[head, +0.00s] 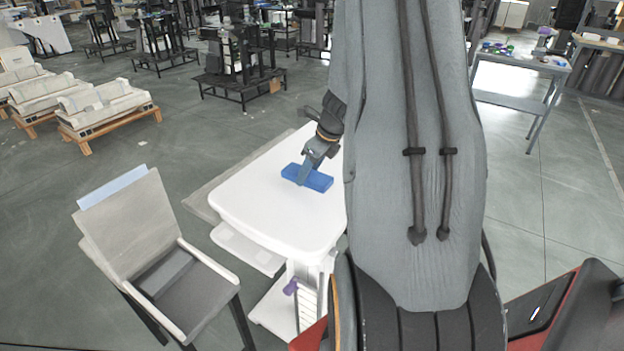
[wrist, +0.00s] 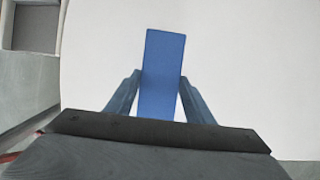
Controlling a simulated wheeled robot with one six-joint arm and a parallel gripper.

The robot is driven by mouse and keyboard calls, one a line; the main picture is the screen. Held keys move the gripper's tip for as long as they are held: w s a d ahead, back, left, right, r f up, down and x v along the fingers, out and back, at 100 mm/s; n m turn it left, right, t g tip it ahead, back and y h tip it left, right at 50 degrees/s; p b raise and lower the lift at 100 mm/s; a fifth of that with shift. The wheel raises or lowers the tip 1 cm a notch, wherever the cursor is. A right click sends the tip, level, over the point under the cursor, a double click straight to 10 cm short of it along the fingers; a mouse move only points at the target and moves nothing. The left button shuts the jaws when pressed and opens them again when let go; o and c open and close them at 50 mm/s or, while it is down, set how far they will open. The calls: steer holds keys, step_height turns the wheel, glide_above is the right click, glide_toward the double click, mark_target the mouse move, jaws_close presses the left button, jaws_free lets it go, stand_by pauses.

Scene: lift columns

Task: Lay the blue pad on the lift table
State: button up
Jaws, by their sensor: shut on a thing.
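The blue pad (head: 318,178) is a flat, oblong block over the white top of the lift table (head: 262,205) in the head view. My gripper (head: 303,180) is shut on the pad, with a finger visible against its near side. In the wrist view the pad (wrist: 162,75) stands lengthwise between the two fingers (wrist: 160,95), its far end reaching past them over the white surface (wrist: 240,60). I cannot tell whether the pad touches the table top or hangs just above it. My arm hides the right part of the table.
A chair (head: 180,270) with a grey seat stands left of the lift table, close to its near corner. Wooden pallets with pale blocks (head: 105,105) lie at the far left. A workbench (head: 515,75) stands at the back right. The table top around the pad is clear.

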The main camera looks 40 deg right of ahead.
steer(key=shift+f, duration=2.15)
steer(key=shift+f, duration=0.15)
steer(key=o, duration=1.1)
steer(key=shift+o, duration=0.2)
